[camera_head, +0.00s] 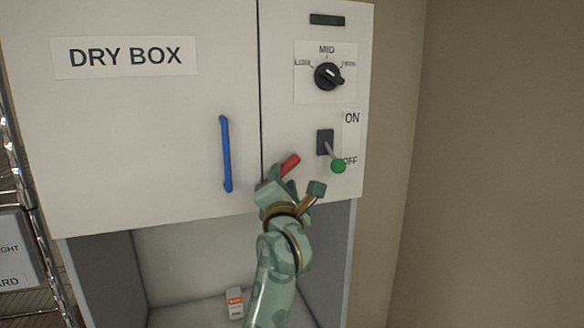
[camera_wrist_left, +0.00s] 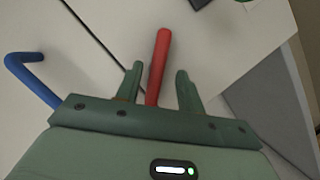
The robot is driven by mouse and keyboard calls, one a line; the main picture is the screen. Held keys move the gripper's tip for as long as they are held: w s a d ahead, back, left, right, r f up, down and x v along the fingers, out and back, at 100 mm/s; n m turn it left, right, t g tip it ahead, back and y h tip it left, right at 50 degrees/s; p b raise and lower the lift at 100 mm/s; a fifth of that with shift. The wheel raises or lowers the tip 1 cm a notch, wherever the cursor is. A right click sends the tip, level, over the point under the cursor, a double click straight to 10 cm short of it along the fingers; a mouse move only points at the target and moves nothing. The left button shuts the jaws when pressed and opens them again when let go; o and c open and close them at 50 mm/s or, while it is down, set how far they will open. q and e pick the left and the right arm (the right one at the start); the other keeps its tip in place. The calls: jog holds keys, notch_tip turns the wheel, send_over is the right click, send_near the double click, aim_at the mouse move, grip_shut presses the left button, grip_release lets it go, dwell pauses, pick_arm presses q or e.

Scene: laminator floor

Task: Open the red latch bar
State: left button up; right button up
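The red latch bar (camera_head: 291,162) is on the front of the white dry box, near the seam between the door and the control panel. In the head view its upper end shows and its lower part is hidden by my left gripper (camera_head: 281,177). In the left wrist view the red bar (camera_wrist_left: 162,50) stands between the two green fingers of my left gripper (camera_wrist_left: 160,80). The fingers are apart, with a visible gap on each side of the bar. My right gripper is not in view.
A blue handle (camera_head: 226,155) is on the door, left of my gripper. A green-tipped switch lever (camera_head: 338,165) and a black dial (camera_head: 328,76) are on the panel. A small white-and-orange box (camera_head: 235,303) stands in the open bay below. A wire rack is at the left.

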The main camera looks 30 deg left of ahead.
pick_arm(q)
jog(key=shift+w+a+r, duration=0.15)
jog(key=shift+w+a, duration=0.15)
jog(key=shift+a, duration=0.05)
jog(key=shift+w+a, duration=0.2)
jog(key=shift+w, duration=0.1)
jog(key=shift+s+d, duration=0.1)
jog(key=shift+s, duration=0.05)
jog(key=shift+s+r, duration=0.1)
grip_shut()
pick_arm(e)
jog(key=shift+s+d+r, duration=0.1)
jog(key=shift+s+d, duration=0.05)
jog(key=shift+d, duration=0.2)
